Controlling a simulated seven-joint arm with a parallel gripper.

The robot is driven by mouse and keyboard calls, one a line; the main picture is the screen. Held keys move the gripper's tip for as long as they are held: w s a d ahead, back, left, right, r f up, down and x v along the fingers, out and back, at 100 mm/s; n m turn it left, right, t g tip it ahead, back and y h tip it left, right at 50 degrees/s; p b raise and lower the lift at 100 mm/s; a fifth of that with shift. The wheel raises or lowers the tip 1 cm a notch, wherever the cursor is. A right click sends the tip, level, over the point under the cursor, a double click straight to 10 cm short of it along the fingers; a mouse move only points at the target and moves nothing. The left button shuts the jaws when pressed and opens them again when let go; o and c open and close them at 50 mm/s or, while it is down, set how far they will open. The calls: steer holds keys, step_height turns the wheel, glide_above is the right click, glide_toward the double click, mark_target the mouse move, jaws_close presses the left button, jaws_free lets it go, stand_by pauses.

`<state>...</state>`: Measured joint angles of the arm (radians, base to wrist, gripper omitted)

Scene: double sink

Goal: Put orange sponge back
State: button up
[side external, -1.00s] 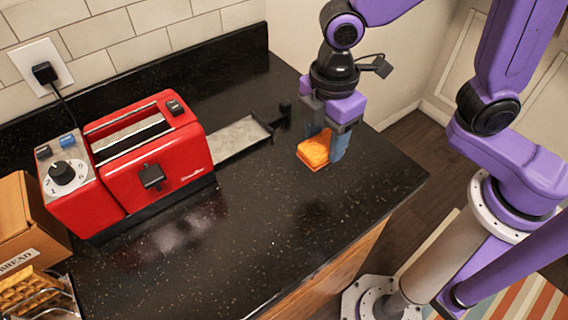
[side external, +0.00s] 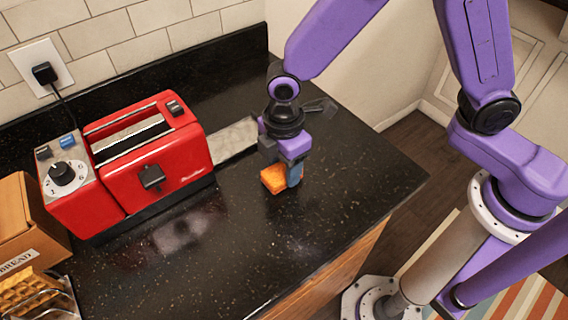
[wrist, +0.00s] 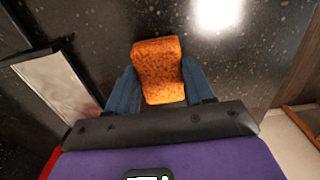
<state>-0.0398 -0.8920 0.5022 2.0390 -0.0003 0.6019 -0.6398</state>
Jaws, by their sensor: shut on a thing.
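The orange sponge (side external: 274,179) is held in my gripper (side external: 283,178) over the black counter, to the right of the red toaster. In the wrist view the sponge (wrist: 159,70) sits between the two blue fingers of my gripper (wrist: 160,88), one on each side of it. The gripper is shut on it. Whether the sponge touches the counter below cannot be told. Part of the sponge is hidden by the finger in the side view.
The red toaster (side external: 155,150) stands at left with a grey tray (side external: 234,139) at its right side, partly behind my gripper. A bread box (side external: 28,225) and a rack with waffles (side external: 35,295) are at lower left. The black counter (side external: 340,190) is clear at right and in front.

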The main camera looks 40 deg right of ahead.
mark_target(284, 168)
steer(key=shift+f, duration=0.35)
steer(key=o, duration=1)
step_height(284, 168, up, 12)
steer(key=shift+r, duration=0.2)
steer(key=s+d+m, duration=0.2)
steer(key=s+d, duration=0.6)
steer(key=d, duration=0.3)
steer(key=s+d+m, duration=0.3)
steer(key=s+d, duration=0.6)
steer(key=d, duration=0.2)
steer(key=shift+d+f, duration=0.15)
steer(key=shift+f, duration=0.05)
